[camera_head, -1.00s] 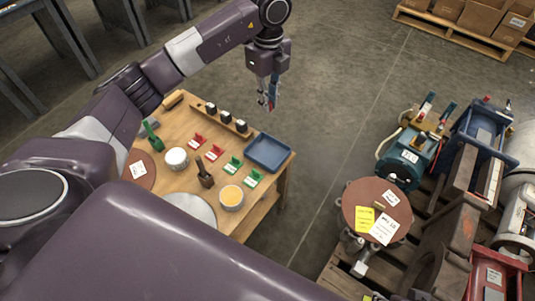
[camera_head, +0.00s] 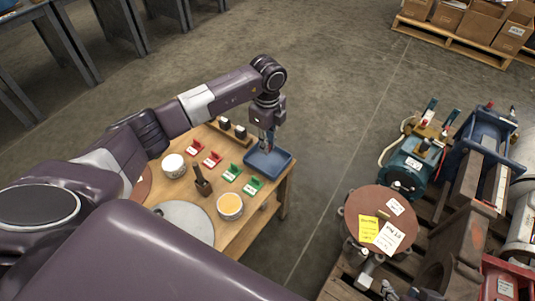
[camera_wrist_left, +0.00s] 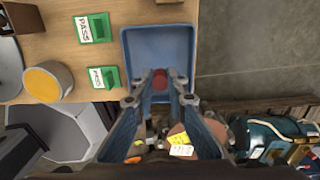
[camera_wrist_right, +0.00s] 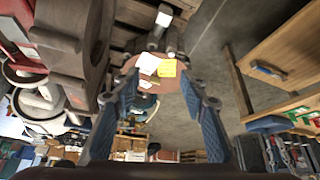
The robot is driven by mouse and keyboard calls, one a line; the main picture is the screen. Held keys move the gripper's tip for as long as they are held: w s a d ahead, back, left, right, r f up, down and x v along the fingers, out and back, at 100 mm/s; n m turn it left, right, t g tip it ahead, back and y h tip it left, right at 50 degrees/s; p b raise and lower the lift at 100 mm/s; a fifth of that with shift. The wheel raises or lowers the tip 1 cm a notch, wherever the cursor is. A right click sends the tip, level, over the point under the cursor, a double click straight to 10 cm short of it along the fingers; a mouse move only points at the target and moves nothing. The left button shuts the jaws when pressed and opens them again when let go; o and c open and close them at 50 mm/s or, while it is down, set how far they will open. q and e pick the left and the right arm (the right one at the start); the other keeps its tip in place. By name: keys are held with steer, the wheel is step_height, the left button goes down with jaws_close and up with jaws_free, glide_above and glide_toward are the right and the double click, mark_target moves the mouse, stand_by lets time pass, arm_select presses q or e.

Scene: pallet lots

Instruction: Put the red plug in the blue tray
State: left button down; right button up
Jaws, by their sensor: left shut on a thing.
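The blue tray (camera_head: 281,166) lies at the right end of the wooden table, and it fills the upper middle of the left wrist view (camera_wrist_left: 150,48). My left gripper (camera_head: 267,148) points down over the tray. In the left wrist view my left gripper (camera_wrist_left: 160,88) is shut on the red plug (camera_wrist_left: 160,80), which shows between the fingertips against the tray. Whether the plug touches the tray floor cannot be told. In the right wrist view my right gripper (camera_wrist_right: 165,88) has its fingers wide apart with nothing between them. It is away from the table.
Left of the tray stand green PASS holders (camera_head: 232,173), red holders (camera_head: 212,159), a yellow-topped tin (camera_head: 230,205) and a white tin (camera_head: 174,166). A wooden block strip (camera_head: 235,132) lies behind. A brown disc (camera_head: 380,218) with notes stands at right. The floor between is clear.

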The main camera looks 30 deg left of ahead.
arm_select(q)
step_height(320, 180, down, 4)
steer(key=shift+r+b, duration=0.1)
steer(key=shift+b, duration=0.4)
arm_select(e)
steer(key=w+a+r+t, duration=0.1)
steer(key=w+r+t, duration=0.1)
steer(key=w, duration=0.3)
steer(key=shift+w+a+r+t+y, duration=0.25)
steer(key=shift+a+r+t+y, duration=0.15)
steer(key=shift+r, duration=0.15)
arm_select(q)
steer(key=shift+f, duration=0.2)
steer(key=c, duration=1.9)
jaws_free()
steer(key=shift+f, duration=0.1)
steer(key=shift+c, duration=0.2)
arm_select(e)
steer(key=shift+w+r, duration=0.15)
steer(key=shift+w, duration=0.05)
